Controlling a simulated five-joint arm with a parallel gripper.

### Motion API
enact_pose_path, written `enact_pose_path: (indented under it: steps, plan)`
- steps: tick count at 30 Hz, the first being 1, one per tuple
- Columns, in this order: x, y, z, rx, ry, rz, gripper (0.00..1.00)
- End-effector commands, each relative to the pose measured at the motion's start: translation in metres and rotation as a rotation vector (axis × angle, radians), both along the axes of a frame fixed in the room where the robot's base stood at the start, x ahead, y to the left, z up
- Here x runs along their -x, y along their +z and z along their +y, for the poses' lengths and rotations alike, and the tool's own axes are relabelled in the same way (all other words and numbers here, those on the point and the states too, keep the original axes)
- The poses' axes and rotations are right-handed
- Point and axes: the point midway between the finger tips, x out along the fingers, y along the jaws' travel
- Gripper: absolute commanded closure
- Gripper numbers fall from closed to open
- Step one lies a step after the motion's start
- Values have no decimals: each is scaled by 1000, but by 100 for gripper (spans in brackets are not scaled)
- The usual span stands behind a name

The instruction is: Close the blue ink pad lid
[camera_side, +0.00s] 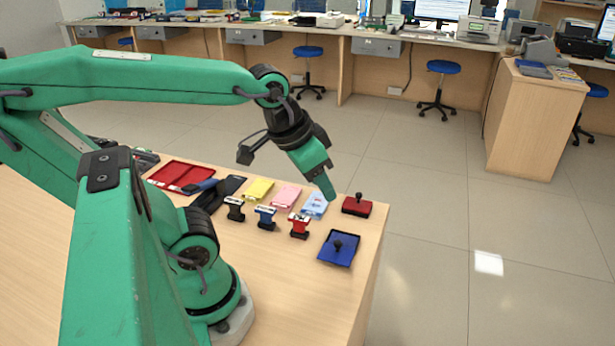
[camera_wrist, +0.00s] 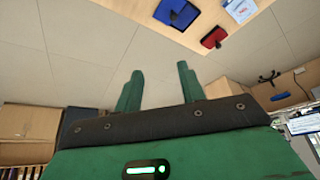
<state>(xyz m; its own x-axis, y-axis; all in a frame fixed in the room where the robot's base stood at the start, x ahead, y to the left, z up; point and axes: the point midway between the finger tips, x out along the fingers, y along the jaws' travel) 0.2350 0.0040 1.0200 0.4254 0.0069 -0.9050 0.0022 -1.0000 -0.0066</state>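The blue ink pad (camera_side: 347,258) lies near the right front edge of the counter. It shows as a broad blue panel with a black knob, wider and flatter than the red ink pad; how far its lid stands open is hard to tell. It also shows at the top of the wrist view (camera_wrist: 165,13), with a dark part on it. My gripper (camera_side: 331,198) hangs beyond the blue pad, near the light-blue slip pad and the red ink pad. In the wrist view its two fingers (camera_wrist: 158,80) stand apart with nothing between them.
A red ink pad (camera_side: 357,207) with a black knob sits behind the blue one. Several handled stamps, including a red one (camera_side: 299,228), stand to its left. A light-blue slip pad (camera_side: 314,206) lies near my fingertips. The counter ends just right of the blue pad.

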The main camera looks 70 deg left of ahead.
Motion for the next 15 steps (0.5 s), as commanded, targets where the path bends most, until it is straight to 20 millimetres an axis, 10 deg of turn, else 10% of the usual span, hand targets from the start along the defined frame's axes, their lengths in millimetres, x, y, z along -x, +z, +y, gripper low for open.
enact_pose_path:
  steps: [15]
  plan:
    - [-47,-57,22,-10,4,242,60]
